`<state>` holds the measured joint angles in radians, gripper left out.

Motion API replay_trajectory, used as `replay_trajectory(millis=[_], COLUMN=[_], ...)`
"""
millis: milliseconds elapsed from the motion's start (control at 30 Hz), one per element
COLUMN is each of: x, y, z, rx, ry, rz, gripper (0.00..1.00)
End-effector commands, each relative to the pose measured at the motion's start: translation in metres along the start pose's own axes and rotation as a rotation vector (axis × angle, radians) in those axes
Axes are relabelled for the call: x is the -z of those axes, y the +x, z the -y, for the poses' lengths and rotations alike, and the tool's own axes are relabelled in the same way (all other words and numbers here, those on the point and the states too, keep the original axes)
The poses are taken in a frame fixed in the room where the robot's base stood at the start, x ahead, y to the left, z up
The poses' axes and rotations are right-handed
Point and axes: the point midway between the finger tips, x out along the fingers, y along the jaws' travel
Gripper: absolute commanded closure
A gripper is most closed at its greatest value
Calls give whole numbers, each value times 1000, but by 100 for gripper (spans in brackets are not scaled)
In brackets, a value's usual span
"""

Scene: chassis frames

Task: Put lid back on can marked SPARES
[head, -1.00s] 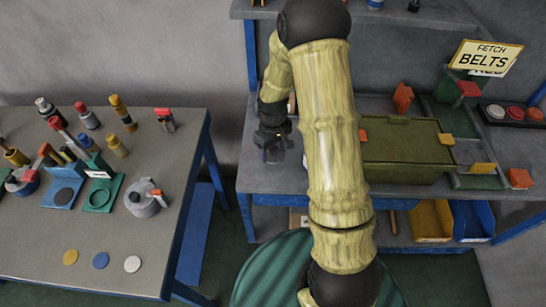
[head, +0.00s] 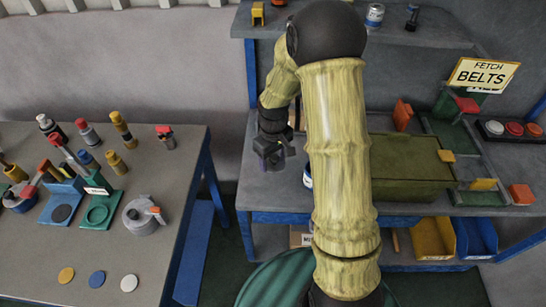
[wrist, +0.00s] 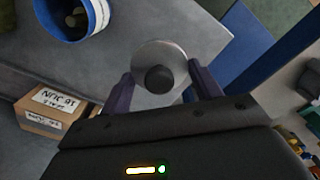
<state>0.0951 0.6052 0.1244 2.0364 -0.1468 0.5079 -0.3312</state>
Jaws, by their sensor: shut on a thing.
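My gripper (wrist: 163,88) is shut on a round grey lid with a black knob (wrist: 158,77), one finger on each side of it. In the head view my gripper (head: 273,158) is above the left end of the grey bench, and the lid cannot be made out clearly. An open can with a blue rim (wrist: 97,24) stands at the top left of the wrist view, with something dark inside. The lid is apart from it. A blue-and-white can (head: 307,176) is mostly hidden behind my arm in the head view. I cannot read SPARES on either.
An olive box (head: 405,180) sits on the bench right of my arm. Another can (head: 374,15) stands on the upper shelf. A side table (head: 150,260) at left carries bottles, tools and discs. A cardboard box (wrist: 47,113) lies below the bench edge.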

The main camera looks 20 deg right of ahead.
Motion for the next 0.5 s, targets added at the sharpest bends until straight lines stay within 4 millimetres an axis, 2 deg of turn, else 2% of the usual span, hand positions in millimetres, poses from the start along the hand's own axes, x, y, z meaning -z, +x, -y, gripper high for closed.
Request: replay_trajectory(millis=[167, 500], x=[-8, -41], y=[-12, -37], z=[-14, -61], rx=[-2, -7], ry=[45, 204], rz=[4, 8], gripper=[60, 60])
